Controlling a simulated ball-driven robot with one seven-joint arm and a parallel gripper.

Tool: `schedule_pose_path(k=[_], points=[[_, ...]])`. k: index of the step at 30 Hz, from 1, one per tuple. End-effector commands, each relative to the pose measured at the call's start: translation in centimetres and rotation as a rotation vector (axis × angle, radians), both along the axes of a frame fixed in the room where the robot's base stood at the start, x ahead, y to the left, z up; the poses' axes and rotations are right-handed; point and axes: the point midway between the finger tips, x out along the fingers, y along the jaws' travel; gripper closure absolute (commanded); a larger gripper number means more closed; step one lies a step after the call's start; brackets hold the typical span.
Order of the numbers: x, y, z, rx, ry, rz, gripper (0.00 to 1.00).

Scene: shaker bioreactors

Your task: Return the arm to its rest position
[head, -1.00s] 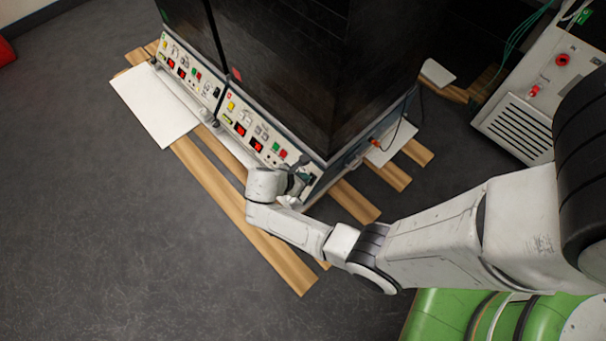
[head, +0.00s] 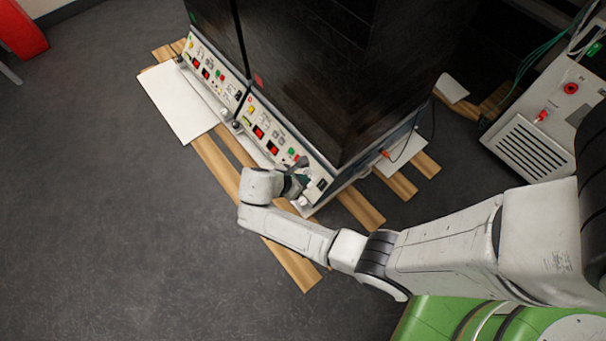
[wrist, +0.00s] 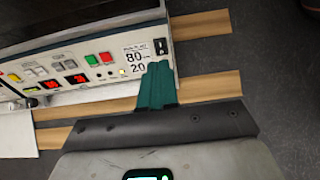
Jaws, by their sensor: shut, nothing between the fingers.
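My white arm (head: 440,245) reaches from the right edge of the head view to the front right corner of a dark shaker bioreactor. My gripper (head: 302,178) is at its end, in front of the right end of the lower control panel. In the wrist view the teal fingers (wrist: 157,82) are together, with nothing between them.
The bioreactor (head: 330,70) stands over wooden slats (head: 222,165) and a white board (head: 180,105). A white vented unit (head: 530,150) stands at the right. A red object (head: 20,30) is at the top left. The grey floor (head: 110,240) at left is clear.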

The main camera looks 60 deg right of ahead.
Motion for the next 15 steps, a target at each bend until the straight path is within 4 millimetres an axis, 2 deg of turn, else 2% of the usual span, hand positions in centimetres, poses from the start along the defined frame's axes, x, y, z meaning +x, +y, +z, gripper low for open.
schedule_pose_path(k=[12, 15], points=[[0.02, -0.01, -0.01, 0.0, 0.0, 0.0, 1.0], [-0.56, -0.18, 0.22, 0.01, -0.037, -0.044, 1.0]])
